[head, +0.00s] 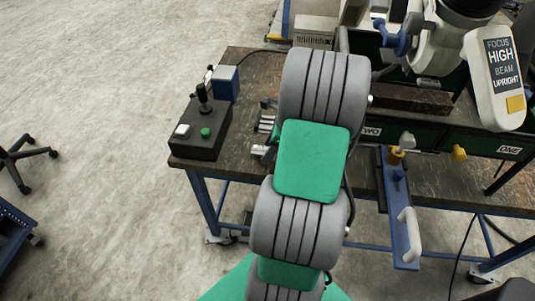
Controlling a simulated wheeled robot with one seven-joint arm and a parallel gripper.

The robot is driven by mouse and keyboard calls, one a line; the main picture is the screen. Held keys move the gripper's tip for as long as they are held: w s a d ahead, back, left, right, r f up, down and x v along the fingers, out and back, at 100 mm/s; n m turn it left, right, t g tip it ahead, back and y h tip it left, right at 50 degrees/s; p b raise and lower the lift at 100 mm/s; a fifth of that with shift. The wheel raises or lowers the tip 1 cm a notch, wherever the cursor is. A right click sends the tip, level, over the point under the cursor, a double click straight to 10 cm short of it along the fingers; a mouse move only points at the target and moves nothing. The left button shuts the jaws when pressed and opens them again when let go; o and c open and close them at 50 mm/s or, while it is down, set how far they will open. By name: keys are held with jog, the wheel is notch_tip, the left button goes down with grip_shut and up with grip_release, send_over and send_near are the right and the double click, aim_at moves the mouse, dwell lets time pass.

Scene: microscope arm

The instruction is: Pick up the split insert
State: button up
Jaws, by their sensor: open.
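My own grey and green arm reaches up the middle of the head view over the workbench (236,62). It covers the middle part of the bench. My gripper cannot be made out; it seems hidden behind the arm. Small silver metal pieces (265,123) show just left of the arm, above the bench top. I cannot tell whether the split insert is among them, and I see nothing else that is clearly it.
A black control box (200,131) with a joystick and green button stands at the bench's left. A blue block (226,83) is behind it. Dark green fixtures labelled TWO (371,132) and ONE (509,149) are at right. A white microscope head (493,78) overhangs there.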

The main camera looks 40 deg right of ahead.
jog(key=shift+f+p, duration=0.2)
jog(key=shift+p, duration=0.1)
dwell(0.5)
jog(key=shift+c, duration=0.3)
grip_shut()
dwell(1.0)
